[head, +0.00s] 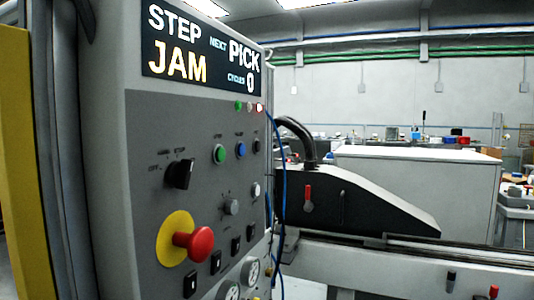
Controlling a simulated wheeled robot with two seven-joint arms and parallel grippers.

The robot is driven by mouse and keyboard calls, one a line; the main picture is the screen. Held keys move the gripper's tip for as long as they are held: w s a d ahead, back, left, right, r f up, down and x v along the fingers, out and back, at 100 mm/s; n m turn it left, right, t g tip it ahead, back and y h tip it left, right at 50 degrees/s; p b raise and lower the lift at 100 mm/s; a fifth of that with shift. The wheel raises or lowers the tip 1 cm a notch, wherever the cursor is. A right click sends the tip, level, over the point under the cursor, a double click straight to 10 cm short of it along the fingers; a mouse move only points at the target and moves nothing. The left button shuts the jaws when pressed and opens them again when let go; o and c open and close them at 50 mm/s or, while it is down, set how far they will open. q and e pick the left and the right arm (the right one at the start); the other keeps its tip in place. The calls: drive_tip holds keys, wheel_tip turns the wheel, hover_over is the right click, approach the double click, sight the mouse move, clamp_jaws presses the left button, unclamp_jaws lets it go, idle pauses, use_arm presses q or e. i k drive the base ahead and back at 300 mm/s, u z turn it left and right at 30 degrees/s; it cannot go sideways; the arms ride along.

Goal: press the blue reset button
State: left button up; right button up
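The blue reset button (240,151) is a small round button on the grey control panel (150,130) at the left of the head view. It sits to the right of a green button (219,154), below a row of small indicator lamps. Nothing covers it. The display (203,50) at the top of the panel reads "STEP JAM", "NEXT PICK" and "CYCLES 0". Neither of my grippers shows in the head view.
A red emergency stop (198,243) on a yellow disc sticks out low on the panel, with a black rotary switch (181,173) above it. A blue cable (279,190) hangs along the panel's right edge. A dark machine housing (350,205) stands to the right.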

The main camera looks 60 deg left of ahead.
sight(241, 149)
drive_tip(key=i, duration=1.8)
drive_tip(key=u, duration=4.1)
